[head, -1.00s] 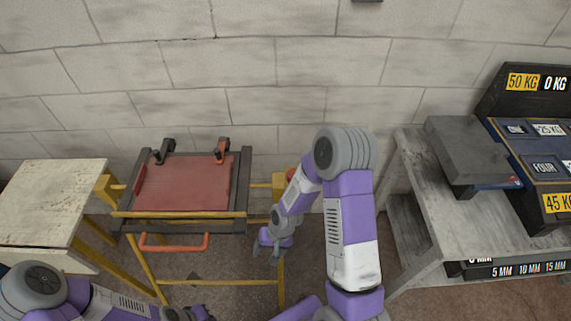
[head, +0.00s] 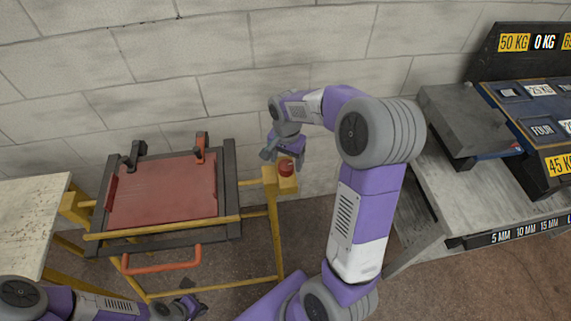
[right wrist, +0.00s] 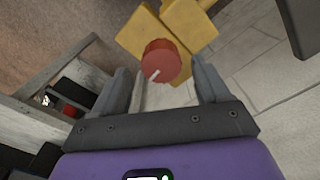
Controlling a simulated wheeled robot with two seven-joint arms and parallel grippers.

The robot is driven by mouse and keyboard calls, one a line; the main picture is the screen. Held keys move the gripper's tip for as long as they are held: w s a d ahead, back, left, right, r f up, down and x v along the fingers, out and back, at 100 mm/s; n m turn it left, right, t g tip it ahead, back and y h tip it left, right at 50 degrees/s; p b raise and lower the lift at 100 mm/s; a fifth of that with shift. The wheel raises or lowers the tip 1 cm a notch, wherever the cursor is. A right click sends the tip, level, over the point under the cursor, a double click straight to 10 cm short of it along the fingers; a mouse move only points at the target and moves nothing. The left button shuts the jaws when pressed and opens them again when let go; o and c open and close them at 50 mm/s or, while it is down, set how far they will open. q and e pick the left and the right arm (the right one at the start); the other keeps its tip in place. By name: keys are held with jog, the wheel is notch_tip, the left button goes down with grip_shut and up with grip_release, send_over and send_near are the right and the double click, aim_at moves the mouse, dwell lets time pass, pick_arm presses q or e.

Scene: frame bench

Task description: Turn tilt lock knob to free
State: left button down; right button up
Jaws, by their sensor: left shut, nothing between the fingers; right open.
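The tilt lock knob (head: 286,168) is a red round knob on a yellow block at the right end of the frame's yellow bar. In the right wrist view the knob (right wrist: 161,61) shows a pale pointer line toward the lower left of its face. My right gripper (head: 283,154) is open just behind the knob in the head view. In the right wrist view its two fingers (right wrist: 160,86) stand apart, with the knob beyond and between them, and do not appear to touch it. My left gripper (head: 197,308) is shut and empty at the bottom, below the frame.
The dark frame (head: 231,190) with a red panel (head: 162,190) and an orange handle (head: 160,265) is left of the knob. A pale table (head: 30,215) stands further left. A grey bench (head: 470,195) with labelled boards is right. The block wall is behind.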

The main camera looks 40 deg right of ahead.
aim_at(286, 167)
jog(key=shift+f, duration=1.2)
jog(key=shift+w, duration=0.1)
jog(key=c, duration=1)
jog(key=shift+c, duration=0.2)
